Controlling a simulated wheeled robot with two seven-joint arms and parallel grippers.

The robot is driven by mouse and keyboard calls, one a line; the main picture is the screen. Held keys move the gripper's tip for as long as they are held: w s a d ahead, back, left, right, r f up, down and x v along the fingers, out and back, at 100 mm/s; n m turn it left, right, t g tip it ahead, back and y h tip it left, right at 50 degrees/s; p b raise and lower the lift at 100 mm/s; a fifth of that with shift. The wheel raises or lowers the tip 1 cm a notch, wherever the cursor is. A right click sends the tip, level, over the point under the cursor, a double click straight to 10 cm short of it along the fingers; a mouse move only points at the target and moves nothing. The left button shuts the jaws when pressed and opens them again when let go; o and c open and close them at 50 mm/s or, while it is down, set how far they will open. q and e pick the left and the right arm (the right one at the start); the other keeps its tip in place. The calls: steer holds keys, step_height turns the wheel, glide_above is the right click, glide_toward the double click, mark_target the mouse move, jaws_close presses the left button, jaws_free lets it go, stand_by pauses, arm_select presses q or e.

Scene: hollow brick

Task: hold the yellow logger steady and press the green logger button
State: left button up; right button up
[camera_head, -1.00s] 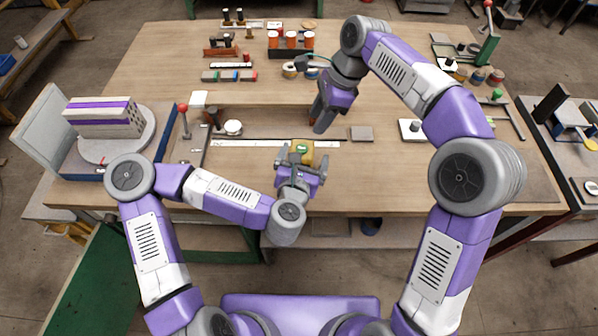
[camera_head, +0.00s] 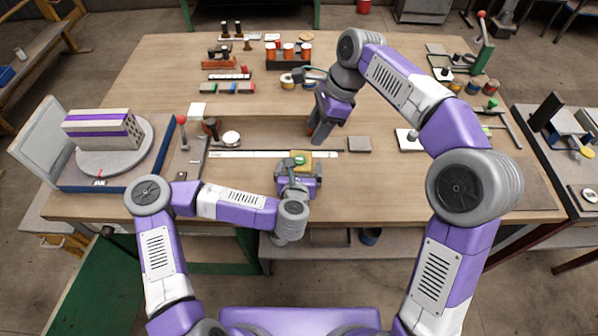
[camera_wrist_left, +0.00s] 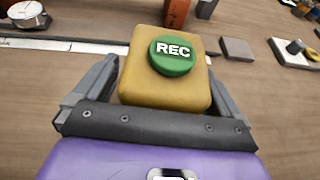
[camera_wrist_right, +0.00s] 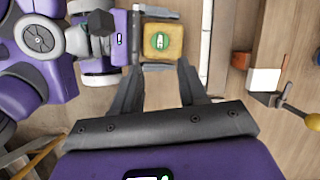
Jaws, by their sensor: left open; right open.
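The yellow logger (camera_head: 301,154) is a small block on the table with a round green button on top. In the left wrist view the logger (camera_wrist_left: 190,98) sits between the open fingers of my left gripper (camera_wrist_left: 160,85), with a gap at the left finger; contact on the right is unclear. Its green button (camera_wrist_left: 172,55) reads REC and is uncovered. My right gripper (camera_head: 318,132) is open and empty, above the table behind and to the right of the logger. In the right wrist view the logger (camera_wrist_right: 163,40) lies beyond the open fingertips (camera_wrist_right: 162,80).
A long white ruler (camera_head: 240,154) lies just behind the logger. A flat grey block (camera_head: 359,144) is to the right. A red-knobbed lever (camera_head: 181,120) and a round turntable with a hollow brick (camera_head: 103,131) stand at left. Front table right of the logger is fairly clear.

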mark_target(302, 162)
arm_select(q)
steer(key=c, duration=1.3)
arm_select(e)
steer(key=shift+c, duration=0.3)
jaws_close()
stand_by(0.7)
steer(key=shift+s+a+f+m+t+y, duration=0.3)
steer(key=shift+a+f+t, duration=0.3)
steer(key=shift+f+t, duration=0.65)
steer(key=shift+s+a+f+m+t+y, duration=0.15)
steer(key=shift+a+f+m+t+y, duration=0.35)
steer(key=shift+f+t, duration=0.75)
steer(key=shift+s+a+f+m+t+y, duration=0.3)
steer(key=shift+a+f+t, duration=0.35)
steer(key=shift+f+t, duration=0.6)
